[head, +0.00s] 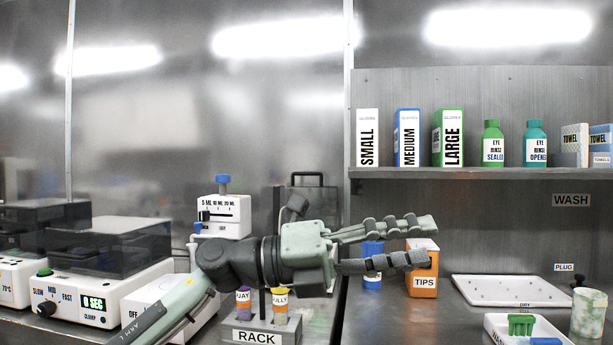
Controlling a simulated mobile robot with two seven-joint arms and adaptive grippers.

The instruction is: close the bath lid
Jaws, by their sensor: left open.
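A white unit marked 70°C (10,284), which looks like the bath, stands at the left edge and is partly cut off. A dark see-through lid (42,226) shows above it; I cannot tell whether it is fully down. My left gripper (430,241) is in the middle of the picture, far to the right of the bath. Its fingers are spread, point right and hold nothing. My right gripper is not in view.
A dial-and-timer unit (100,296) with a dark cover stands between the bath and my arm. A RACK (257,333) with capped tubes is below my arm. A white tray (512,290), a cup (588,312) and a small bin (496,326) are at the right.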

